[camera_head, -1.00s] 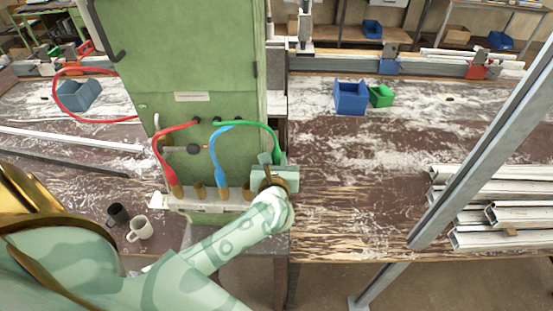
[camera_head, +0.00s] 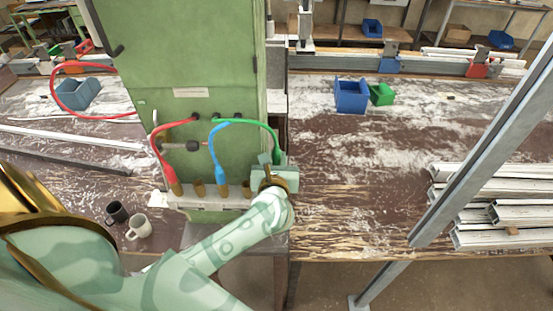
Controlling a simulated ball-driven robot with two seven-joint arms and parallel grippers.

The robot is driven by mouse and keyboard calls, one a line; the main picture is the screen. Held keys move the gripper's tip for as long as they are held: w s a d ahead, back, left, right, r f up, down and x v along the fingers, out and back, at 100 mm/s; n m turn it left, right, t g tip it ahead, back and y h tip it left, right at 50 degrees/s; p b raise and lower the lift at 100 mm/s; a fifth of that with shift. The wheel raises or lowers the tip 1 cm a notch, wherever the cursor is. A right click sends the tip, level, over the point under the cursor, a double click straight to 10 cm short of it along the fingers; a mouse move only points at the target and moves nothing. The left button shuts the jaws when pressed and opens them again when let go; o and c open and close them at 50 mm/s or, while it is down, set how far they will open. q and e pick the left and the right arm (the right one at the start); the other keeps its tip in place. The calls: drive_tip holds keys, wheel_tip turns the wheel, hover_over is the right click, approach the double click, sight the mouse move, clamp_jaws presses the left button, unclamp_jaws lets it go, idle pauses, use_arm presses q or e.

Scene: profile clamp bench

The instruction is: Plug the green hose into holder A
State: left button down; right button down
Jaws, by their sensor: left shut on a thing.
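The green hose (camera_head: 262,123) arcs from the front of the green cabinet (camera_head: 185,60) down to my left gripper (camera_head: 273,172). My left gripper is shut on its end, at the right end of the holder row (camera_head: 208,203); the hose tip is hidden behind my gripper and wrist. A red hose (camera_head: 158,155) stands in the leftmost holder and a blue hose (camera_head: 216,158) in one nearer the middle. A brown holder (camera_head: 200,189) between them has no hose. I cannot read any holder letters. My right gripper is not in view.
A black mug (camera_head: 117,212) and a white mug (camera_head: 139,227) stand on the left bench. Blue (camera_head: 351,97) and green (camera_head: 381,95) bins stand on the right bench. White profiles (camera_head: 500,208) lie behind a grey post (camera_head: 480,150). The middle of the right bench is clear.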

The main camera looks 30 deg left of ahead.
use_arm(q)
drive_tip(key=shift+f, duration=0.25)
drive_tip(key=c, duration=1.2)
unclamp_jaws()
drive_tip(key=shift+w+d, duration=0.1)
drive_tip(key=shift+d, duration=0.05)
drive_tip(key=shift+s+d+r, duration=0.1)
drive_tip(key=shift+s, duration=0.25)
drive_tip(key=p+v, duration=0.2)
drive_tip(key=v, duration=0.6)
drive_tip(key=shift+s, duration=0.15)
